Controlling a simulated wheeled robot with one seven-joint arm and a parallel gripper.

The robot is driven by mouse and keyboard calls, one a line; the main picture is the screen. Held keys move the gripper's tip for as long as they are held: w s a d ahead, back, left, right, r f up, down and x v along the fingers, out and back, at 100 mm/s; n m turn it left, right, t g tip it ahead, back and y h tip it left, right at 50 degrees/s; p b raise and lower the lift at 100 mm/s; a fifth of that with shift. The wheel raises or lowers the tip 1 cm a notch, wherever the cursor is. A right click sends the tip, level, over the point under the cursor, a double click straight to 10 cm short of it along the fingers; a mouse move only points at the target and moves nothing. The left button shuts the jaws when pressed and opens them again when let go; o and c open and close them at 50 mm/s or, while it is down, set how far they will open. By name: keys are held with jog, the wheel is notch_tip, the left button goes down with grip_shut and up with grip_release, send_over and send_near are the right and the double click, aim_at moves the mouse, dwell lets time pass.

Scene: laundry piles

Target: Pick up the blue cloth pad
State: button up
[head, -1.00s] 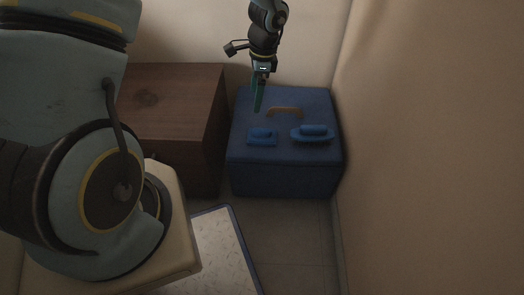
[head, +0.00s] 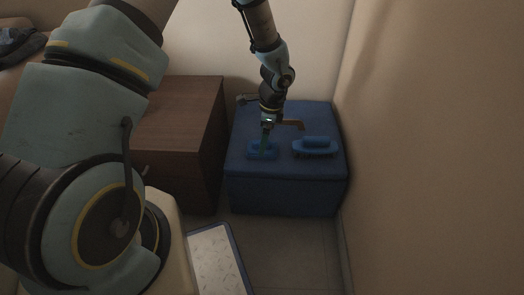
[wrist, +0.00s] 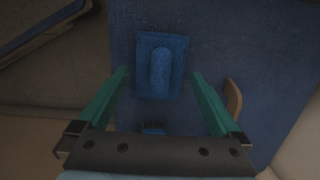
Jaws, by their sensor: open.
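The blue cloth pad (wrist: 174,88) is a small rectangle with a raised rounded ridge along its middle. It lies flat on the blue box-like seat (head: 285,203), and in the head view the pad (head: 254,155) is at the left of its top. My gripper (wrist: 159,72) is open and points down, with its green fingers apart on either side of the pad's near end in the wrist view. In the head view my gripper (head: 264,155) is right over the pad and partly hides it. I cannot tell whether the fingers touch it.
A larger blue brush-like piece (head: 316,148) lies to the right on the same top. A brown curved handle (head: 291,124) is behind the pad. A brown wooden cabinet (head: 185,110) stands at the left, and a beige wall (head: 430,150) rises at the right.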

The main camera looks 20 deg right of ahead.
notch_tip(320, 180, down, 3)
jog(key=shift+w+a+r, duration=0.15)
jog(key=shift+c, duration=0.2)
jog(key=c, duration=1)
